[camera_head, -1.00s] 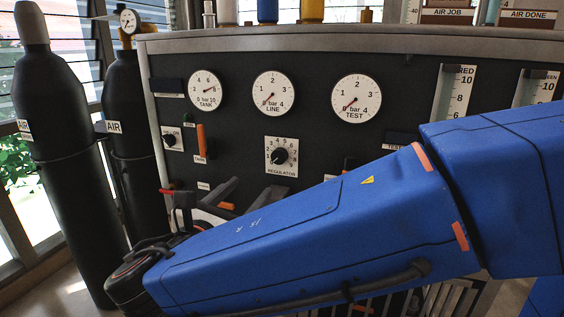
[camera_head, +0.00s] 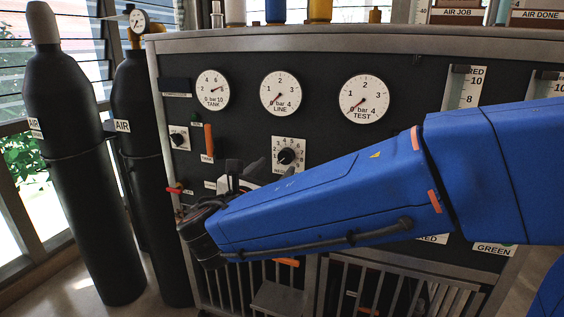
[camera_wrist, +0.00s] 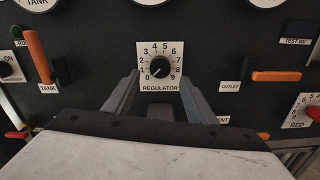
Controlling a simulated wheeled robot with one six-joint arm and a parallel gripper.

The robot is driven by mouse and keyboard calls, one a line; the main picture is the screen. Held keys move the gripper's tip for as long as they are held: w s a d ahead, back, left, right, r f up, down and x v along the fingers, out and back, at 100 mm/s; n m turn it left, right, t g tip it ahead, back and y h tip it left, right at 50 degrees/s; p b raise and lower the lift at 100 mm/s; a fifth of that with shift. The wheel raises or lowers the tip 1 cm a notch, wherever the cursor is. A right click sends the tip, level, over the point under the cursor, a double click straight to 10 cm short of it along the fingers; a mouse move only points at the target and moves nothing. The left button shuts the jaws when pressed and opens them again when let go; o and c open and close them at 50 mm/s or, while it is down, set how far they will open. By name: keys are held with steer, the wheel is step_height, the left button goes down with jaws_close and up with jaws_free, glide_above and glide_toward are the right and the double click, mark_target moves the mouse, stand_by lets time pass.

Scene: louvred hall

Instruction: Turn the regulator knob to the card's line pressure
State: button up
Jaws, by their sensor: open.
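The regulator knob (camera_wrist: 160,68) is a round black knob on a white dial plate (camera_wrist: 148,50) marked 0 to 9. Its white mark points to the lower left, near 0. The knob also shows in the head view (camera_head: 287,156). The line gauge (camera_head: 281,94) has its needle at the lower left, near 0. My gripper (camera_wrist: 160,88) is open and empty, its two grey fingers to either side of and below the knob, apart from it. No card with a readable line pressure shows.
The tank gauge (camera_head: 213,90) and test gauge (camera_head: 364,98) flank the line gauge. An orange tank lever (camera_wrist: 38,56) is left of the dial and an orange outlet lever (camera_wrist: 276,76) right. Black air cylinders (camera_head: 72,160) stand at the left. An AIR JOB holder (camera_head: 461,13) is on top.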

mark_target(284, 159)
steer(key=shift+x, duration=3)
steer(key=c, duration=1)
